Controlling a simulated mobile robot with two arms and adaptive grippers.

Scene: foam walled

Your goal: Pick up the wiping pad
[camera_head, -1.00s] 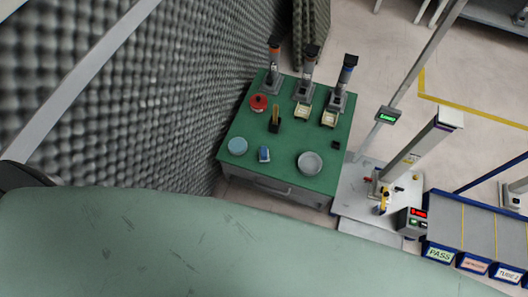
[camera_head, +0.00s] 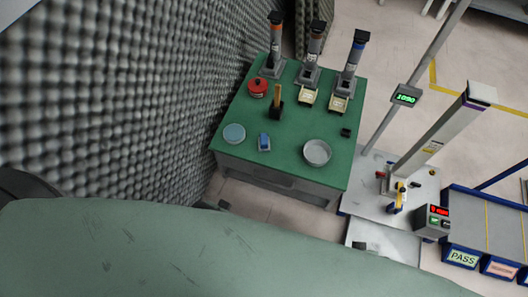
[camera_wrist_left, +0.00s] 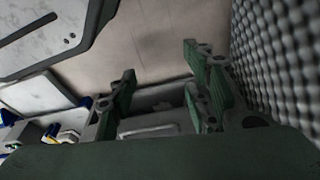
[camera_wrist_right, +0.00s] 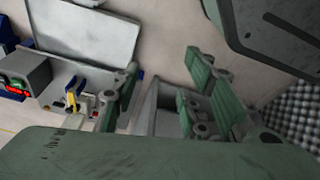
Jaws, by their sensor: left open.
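A small blue block with a pale end (camera_head: 264,142), which looks like the wiping pad, lies on the green bench top (camera_head: 285,150) near its front edge. It sits between a light blue round dish (camera_head: 234,133) and a grey round bowl (camera_head: 317,152). My left gripper (camera_wrist_left: 160,88) is open and empty in the left wrist view, facing the grey front of a cabinet and the floor. My right gripper (camera_wrist_right: 160,88) is open and empty in its wrist view. Both are apart from the pad, which I cannot make out in either wrist view.
A red round container (camera_head: 257,87), an upright brown-handled item in a black holder (camera_head: 277,104) and three dispenser stands stand farther back. A grey foam wall (camera_head: 110,100) borders the bench on the left. A press-like stand (camera_head: 430,145) and blue bins (camera_head: 462,257) are at right.

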